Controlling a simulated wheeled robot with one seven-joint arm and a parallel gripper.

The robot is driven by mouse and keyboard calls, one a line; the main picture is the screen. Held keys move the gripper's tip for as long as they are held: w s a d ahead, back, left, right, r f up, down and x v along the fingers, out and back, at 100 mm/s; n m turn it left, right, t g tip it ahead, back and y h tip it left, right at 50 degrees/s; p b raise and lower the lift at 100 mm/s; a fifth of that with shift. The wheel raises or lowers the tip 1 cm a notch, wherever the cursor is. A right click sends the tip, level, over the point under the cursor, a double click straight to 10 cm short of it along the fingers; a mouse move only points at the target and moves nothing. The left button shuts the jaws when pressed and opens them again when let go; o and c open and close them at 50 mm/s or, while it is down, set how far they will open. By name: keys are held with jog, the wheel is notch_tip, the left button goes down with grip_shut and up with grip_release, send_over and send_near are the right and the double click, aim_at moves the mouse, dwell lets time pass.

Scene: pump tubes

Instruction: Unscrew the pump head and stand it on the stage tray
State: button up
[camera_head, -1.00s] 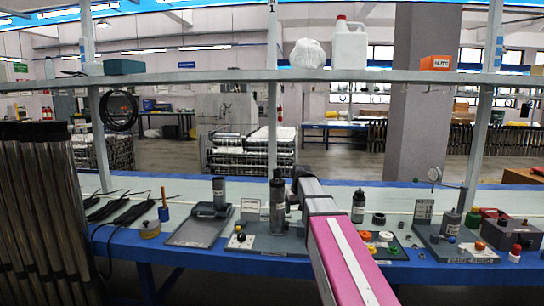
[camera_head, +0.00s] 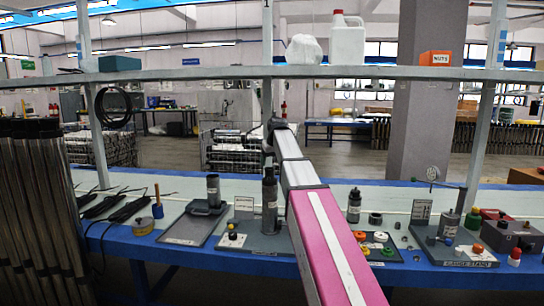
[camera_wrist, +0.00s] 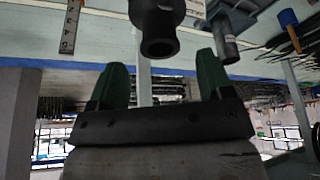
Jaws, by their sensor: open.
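The dark upright pump tube (camera_head: 270,205) stands on the middle grey station, its narrower head (camera_head: 269,172) at its top. In the wrist view, which looks inverted, a dark round part (camera_wrist: 158,35) with a hollow end is just beyond the gap between my green fingertips. My gripper (camera_wrist: 162,62) is open, with nothing between the fingers. In the head view my arm's end is above the middle tube; the fingers are hard to make out. A flat grey tray (camera_head: 182,238) lies to the left, with another dark tube (camera_head: 213,190) at its back. I cannot tell which tray is the stage tray.
A small sign (camera_head: 244,204) stands close left of the middle tube. A dark bottle (camera_head: 354,205), coloured rings (camera_head: 380,237) and a gauge stand (camera_head: 449,222) are to the right. A shelf (camera_head: 200,74) spans above.

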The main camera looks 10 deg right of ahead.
aim_at(269, 168)
jog(key=x, duration=0.7)
jog(key=shift+d, duration=0.1)
jog(key=c, duration=1.3)
jog(key=o, duration=0.5)
jog(key=c, duration=0.3)
jog(key=shift+r, duration=1.5)
jog(key=shift+r, duration=1.4)
